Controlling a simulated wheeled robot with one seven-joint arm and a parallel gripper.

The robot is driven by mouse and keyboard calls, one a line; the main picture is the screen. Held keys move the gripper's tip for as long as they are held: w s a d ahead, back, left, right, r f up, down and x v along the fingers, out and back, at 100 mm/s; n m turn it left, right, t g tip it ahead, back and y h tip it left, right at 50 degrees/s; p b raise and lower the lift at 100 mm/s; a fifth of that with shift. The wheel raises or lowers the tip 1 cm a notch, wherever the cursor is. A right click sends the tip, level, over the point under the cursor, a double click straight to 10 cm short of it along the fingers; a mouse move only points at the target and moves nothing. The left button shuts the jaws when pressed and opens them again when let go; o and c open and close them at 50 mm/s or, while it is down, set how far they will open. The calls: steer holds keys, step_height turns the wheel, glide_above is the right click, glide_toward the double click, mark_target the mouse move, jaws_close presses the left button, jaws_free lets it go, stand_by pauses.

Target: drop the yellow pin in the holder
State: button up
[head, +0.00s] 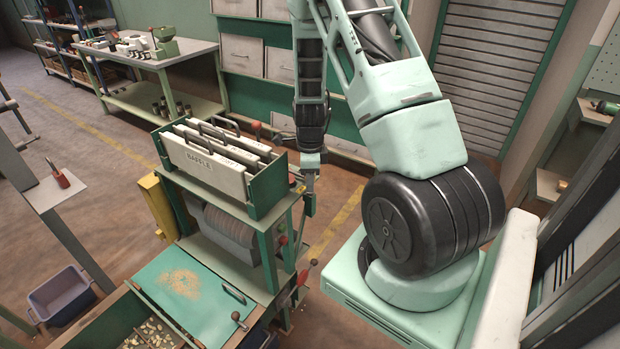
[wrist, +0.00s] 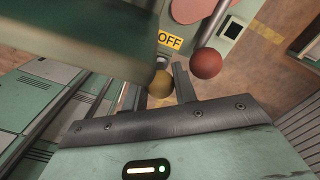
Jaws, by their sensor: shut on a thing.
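The yellow pin shows in the wrist view as a round yellow knob (wrist: 160,84) between the two fingers of my gripper (wrist: 158,88). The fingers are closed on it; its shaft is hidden. In the head view my gripper (head: 309,198) points down beside the right side of the green hopper stand, and the pin cannot be made out there. I cannot clearly pick out the holder in either view. A pale green plate with a yellow OFF label (wrist: 169,41) lies just beyond the pin in the wrist view.
A red ball knob (wrist: 205,63) is close right of my fingers. A large green edge (wrist: 75,40) blocks the wrist view's upper left. In the head view, a rack of baffle plates (head: 205,165) tops the stand, and red-handled levers (head: 302,278) stick out below my gripper.

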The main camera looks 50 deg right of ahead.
steer(key=o, duration=1.1)
step_height(320, 180, up, 18)
steer(key=shift+f, duration=0.25)
steer(key=shift+r, duration=0.1)
step_height(320, 180, up, 9)
steer(key=p, duration=0.9)
stand_by(0.7)
